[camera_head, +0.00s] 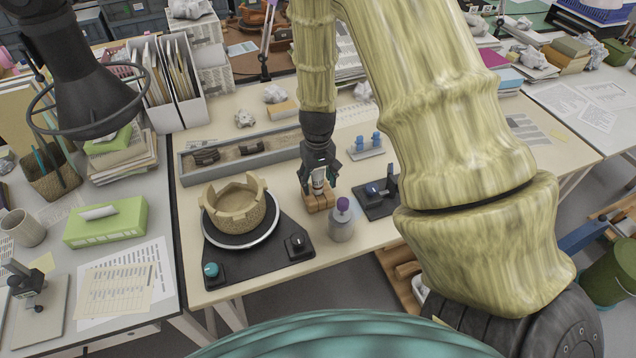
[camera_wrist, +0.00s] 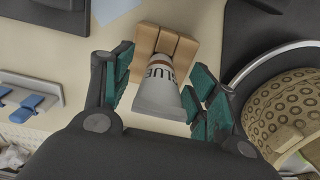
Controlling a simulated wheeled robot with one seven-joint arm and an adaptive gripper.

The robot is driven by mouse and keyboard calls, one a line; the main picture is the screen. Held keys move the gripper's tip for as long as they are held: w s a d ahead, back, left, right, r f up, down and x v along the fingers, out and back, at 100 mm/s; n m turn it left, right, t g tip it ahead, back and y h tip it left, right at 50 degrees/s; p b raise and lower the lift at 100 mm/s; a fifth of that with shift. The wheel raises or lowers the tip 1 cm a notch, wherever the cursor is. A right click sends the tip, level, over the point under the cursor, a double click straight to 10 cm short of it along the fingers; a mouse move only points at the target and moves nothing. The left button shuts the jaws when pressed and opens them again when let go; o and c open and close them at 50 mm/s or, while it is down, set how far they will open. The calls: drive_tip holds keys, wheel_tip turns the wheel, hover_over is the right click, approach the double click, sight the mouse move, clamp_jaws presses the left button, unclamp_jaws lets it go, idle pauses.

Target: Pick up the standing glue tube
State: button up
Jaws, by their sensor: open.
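The glue tube (camera_wrist: 160,88) is grey-white with the word GLUE and a brown band. It stands in a wooden block holder (camera_wrist: 168,42), which also shows in the head view (camera_head: 319,198). In the head view the tube (camera_head: 318,178) is partly hidden by my gripper. My gripper (camera_head: 319,172) is over the tube from above. In the wrist view my gripper (camera_wrist: 158,90) is open, with its green-padded fingers on either side of the tube. The right finger looks very near the tube; I cannot tell if it touches.
A round wheel (camera_head: 240,228) with a broken patterned bowl (camera_head: 238,208) stands left of the holder. A grey bottle with a purple cap (camera_head: 342,220) stands close in front at the right. A black stand (camera_head: 376,200) and a long grey tray (camera_head: 235,150) are nearby.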

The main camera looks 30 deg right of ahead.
drive_tip(key=c, duration=0.9)
drive_tip(key=shift+c, duration=0.3)
drive_tip(key=shift+r, duration=0.15)
